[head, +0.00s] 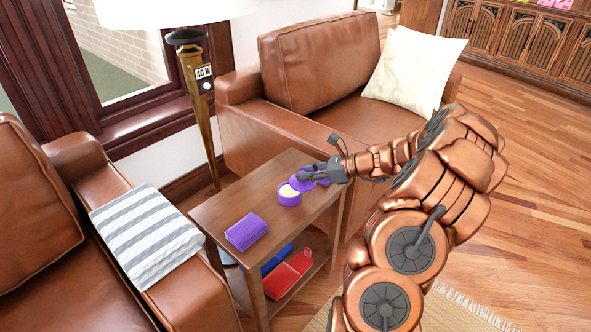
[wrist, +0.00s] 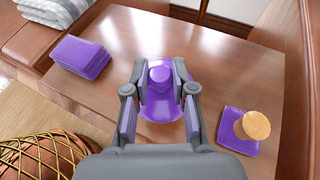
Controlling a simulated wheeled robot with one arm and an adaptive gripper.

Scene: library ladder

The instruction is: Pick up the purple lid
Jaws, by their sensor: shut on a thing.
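The purple lid (wrist: 161,106) is round with a raised knob (wrist: 160,76). In the wrist view the knob sits between the fingers of my gripper (wrist: 160,88), which is shut on it. In the head view my gripper (head: 308,175) holds the purple lid (head: 300,184) at the right part of the small wooden table (head: 222,208).
A folded purple cloth (head: 246,231) lies on the table. In the wrist view a purple square (wrist: 235,143) with a tan round piece (wrist: 256,125) lies to the right. Leather armchairs (head: 300,110) flank the table. A lamp post (head: 205,120) stands behind. Blue and red things lie below.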

